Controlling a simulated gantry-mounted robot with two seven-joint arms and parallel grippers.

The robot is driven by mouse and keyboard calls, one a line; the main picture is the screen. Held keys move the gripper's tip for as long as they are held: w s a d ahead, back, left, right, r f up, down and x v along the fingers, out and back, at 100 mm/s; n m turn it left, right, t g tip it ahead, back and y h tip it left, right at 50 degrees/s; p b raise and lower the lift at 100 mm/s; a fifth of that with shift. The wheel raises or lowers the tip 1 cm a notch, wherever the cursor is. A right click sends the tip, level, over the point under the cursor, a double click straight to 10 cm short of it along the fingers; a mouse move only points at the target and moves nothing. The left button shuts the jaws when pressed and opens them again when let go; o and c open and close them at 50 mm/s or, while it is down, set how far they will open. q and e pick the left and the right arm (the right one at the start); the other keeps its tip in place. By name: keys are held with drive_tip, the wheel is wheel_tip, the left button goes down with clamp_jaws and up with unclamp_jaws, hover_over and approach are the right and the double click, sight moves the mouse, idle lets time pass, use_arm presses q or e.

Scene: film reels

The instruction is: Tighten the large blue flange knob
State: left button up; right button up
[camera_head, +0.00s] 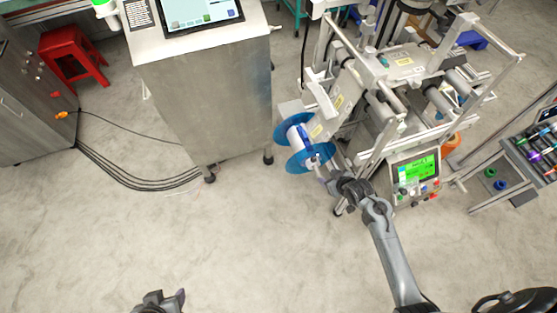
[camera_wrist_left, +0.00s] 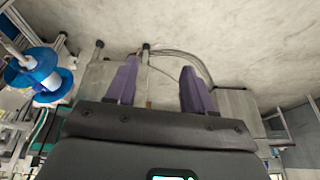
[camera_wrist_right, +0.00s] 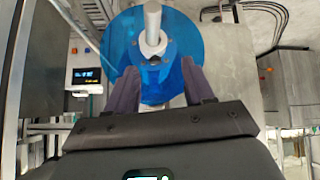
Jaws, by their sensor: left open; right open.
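A reel with two translucent blue flanges (camera_head: 296,131) and a white core (camera_head: 297,138) hangs on the left side of the machine. In the right wrist view the near blue flange (camera_wrist_right: 182,40) faces me, with a pale shaft (camera_wrist_right: 152,22) sticking out of its middle. A small blue part, perhaps the knob (camera_wrist_right: 154,62), sits below the shaft; its edges are unclear. My right gripper (camera_head: 324,173) is open at the reel's near side, its fingers apart in front of the flange's lower part. My left gripper (camera_head: 168,298) is open and empty, low over bare floor, far from the reel.
The machine frame (camera_head: 400,75) with rollers stands right of the reel, with a green-screened control box (camera_head: 415,170) below. A metal cabinet (camera_head: 205,90) with a monitor stands to the left. A rack of coloured items (camera_head: 535,150) is at far right. The front floor is clear.

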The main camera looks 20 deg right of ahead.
sight(314, 159)
use_arm(q)
wheel_tip(314, 159, down, 7)
drive_tip(key=s+b, duration=0.3)
drive_tip(key=b, duration=0.2)
drive_tip(key=shift+d+f+g, duration=0.2)
drive_tip(key=shift+d+g, duration=0.15)
drive_tip(key=shift+g, duration=0.05)
use_arm(e)
drive_tip(key=shift+t, duration=0.3)
drive_tip(key=w+f, duration=0.1)
drive_tip(key=w, duration=0.2)
drive_tip(key=w+f, duration=0.2)
drive_tip(key=w, duration=0.2)
drive_tip(key=w+d+f, duration=0.1)
drive_tip(key=w+f, duration=0.1)
drive_tip(key=w, duration=0.1)
drive_tip(key=shift+w+d, duration=0.1)
drive_tip(key=shift+w, duration=0.2)
drive_tip(key=shift+c, duration=0.5)
use_arm(q)
drive_tip(key=shift+r, duration=0.1)
use_arm(e)
drive_tip(key=shift+r, duration=0.1)
clamp_jaws()
